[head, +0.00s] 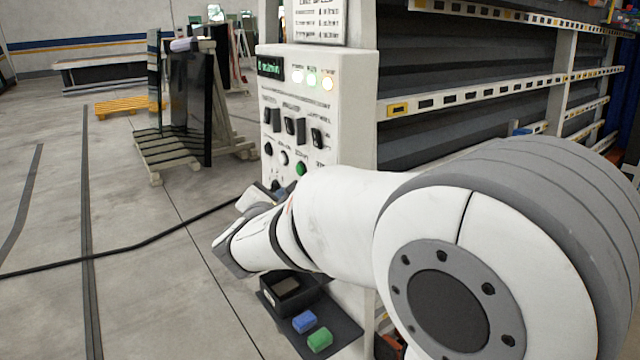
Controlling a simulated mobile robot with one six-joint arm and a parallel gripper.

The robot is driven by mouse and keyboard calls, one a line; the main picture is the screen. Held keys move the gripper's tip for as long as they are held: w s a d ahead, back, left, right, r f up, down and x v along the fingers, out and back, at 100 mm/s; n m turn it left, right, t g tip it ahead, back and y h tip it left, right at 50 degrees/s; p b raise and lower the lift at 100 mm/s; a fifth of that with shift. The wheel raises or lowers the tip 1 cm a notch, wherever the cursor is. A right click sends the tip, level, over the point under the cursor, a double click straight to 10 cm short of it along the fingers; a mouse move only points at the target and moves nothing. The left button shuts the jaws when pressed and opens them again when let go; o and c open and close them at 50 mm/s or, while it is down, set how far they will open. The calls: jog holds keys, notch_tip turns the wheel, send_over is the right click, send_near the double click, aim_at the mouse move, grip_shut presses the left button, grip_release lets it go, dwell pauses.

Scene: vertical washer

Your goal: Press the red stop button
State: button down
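The white control panel (320,90) of the washer stands upright in the middle of the head view. It has a green display, lit lamps, black switches, dark knobs and a green button (300,168). I cannot make out the red stop button; the lower part of the panel is hidden behind my arm. My white arm reaches in from the right. Its end, my gripper (264,195), is at the panel's lower left and is small and partly hidden by my wrist. I cannot tell whether its fingers are open or shut, or whether it touches the panel.
Below my arm, a dark shelf (345,335) carries a black box (288,290), a blue block (304,321) and a green block (320,340). The machine's railed side (470,85) fills the right. A black cable (150,243) crosses the open floor at left; a glass rack (185,110) stands behind.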

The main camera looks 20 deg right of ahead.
jog(key=shift+w+d+b, duration=0.3)
jog(key=shift+d, duration=0.65)
jog(key=shift+w+d+b, duration=0.25)
jog(key=shift+w+d, duration=0.05)
jog(key=shift+d, duration=0.6)
jog(key=shift+w+d+b, duration=0.3)
jog(key=shift+d, duration=0.65)
jog(key=shift+d, duration=0.1)
jog(key=shift+w+d+b, duration=0.1)
jog(key=shift+d+b, duration=0.2)
jog(key=shift+b, duration=0.25)
jog(key=shift+w+d+b, duration=0.15)
jog(key=shift+d+b, duration=0.3)
jog(key=shift+d, duration=0.05)
jog(key=shift+a, duration=0.1)
dwell(0.5)
jog(key=shift+s+a, duration=0.3)
jog(key=shift+a, duration=0.5)
